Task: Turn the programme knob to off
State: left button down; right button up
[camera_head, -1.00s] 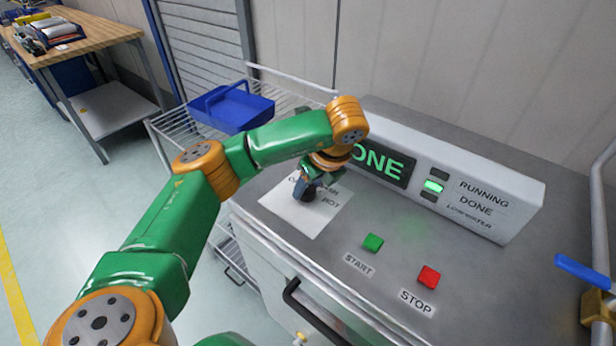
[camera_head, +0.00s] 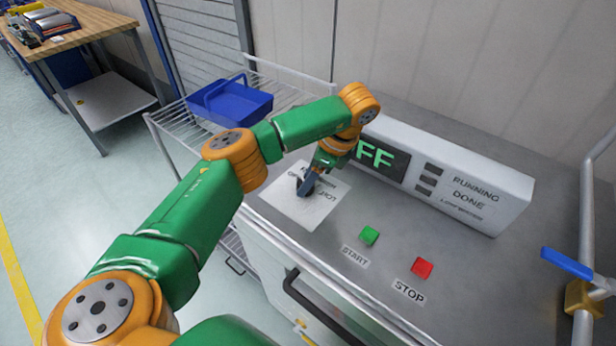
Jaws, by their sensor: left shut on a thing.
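The programme knob (camera_head: 303,188) is a small dark knob on a white label plate (camera_head: 312,213) on the grey machine top. My left gripper (camera_head: 307,184) comes down over it from above and is shut on it. The fingers and wrist hide part of the knob and some of the label's words, so the pointer cannot be read. The display (camera_head: 381,158) behind shows green letters ending in "FF"; my arm covers its left part. The indicators (camera_head: 429,180) beside RUNNING and DONE are dark. My right gripper is not in view.
A green START button (camera_head: 369,236) and a red STOP button (camera_head: 421,268) stand in front of the panel. A wire cart with a blue tray (camera_head: 229,103) is at the left. A blue-handled valve (camera_head: 567,263) and pipe are at the right.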

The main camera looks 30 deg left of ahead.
pick_arm(q)
jog(key=shift+f, duration=0.1)
dwell(0.3)
jog(key=shift+c, duration=1.5)
grip_release()
jog(key=shift+d+r, duration=0.1)
jog(key=shift+r, duration=0.3)
jog(key=p+v, duration=0.1)
jog(key=v, duration=0.5)
jog(key=shift+p, duration=0.3)
jog(key=shift+w+r, duration=0.1)
jog(key=shift+r, duration=0.05)
